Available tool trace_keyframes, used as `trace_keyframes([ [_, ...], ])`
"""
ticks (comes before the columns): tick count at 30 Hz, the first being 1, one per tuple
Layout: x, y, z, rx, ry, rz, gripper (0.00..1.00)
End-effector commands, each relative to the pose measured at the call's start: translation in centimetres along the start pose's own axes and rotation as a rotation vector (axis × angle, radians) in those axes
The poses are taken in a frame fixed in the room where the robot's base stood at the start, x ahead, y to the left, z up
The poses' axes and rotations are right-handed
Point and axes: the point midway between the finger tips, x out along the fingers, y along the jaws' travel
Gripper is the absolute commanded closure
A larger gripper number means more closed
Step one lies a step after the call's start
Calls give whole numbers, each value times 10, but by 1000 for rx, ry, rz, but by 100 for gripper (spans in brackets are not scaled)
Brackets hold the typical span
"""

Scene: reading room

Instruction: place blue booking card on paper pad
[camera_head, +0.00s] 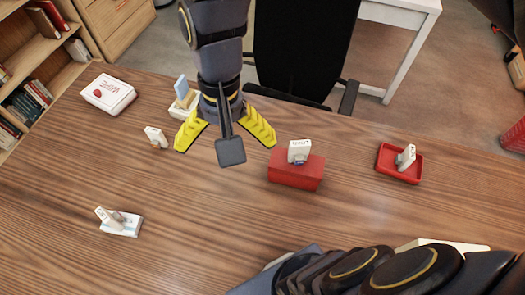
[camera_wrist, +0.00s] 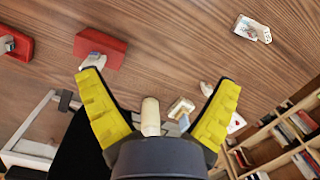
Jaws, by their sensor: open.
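A light blue card (camera_head: 181,87) stands upright in a whitish holder or pad (camera_head: 184,106) near the table's far edge. I cannot tell for sure that this is the booking card. A flat white and pale blue piece (camera_head: 122,226) at the front left has a small white clip-like item (camera_head: 108,215) on it; it also shows in the wrist view (camera_wrist: 246,27). I cannot tell which white piece is the paper pad. My gripper (camera_head: 226,147) is open above the table, just right of the light blue card. A cream-coloured piece (camera_wrist: 150,117) shows between its yellow fingers in the wrist view; I cannot tell what it is.
A white box (camera_head: 108,94) with a red mark lies at the back left. A small white item (camera_head: 155,136) stands left of my gripper. A red block (camera_head: 296,173) bears a white item (camera_head: 299,151). A red tray (camera_head: 386,174) holds another. The front middle of the table is clear.

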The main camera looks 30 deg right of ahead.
Motion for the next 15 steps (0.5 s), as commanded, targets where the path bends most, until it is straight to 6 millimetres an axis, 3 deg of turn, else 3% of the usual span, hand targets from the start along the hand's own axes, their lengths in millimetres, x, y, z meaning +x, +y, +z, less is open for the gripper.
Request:
trace_keyframes([
  [1,3,14,20,-78,0,25,8],
  [3,8,30,41,-183,-10,54,8],
  [6,15,46,63,-292,-27,82,8],
  [9,21,56,76,-354,-44,98,8],
  [15,22,59,81,-384,-49,102,8],
])
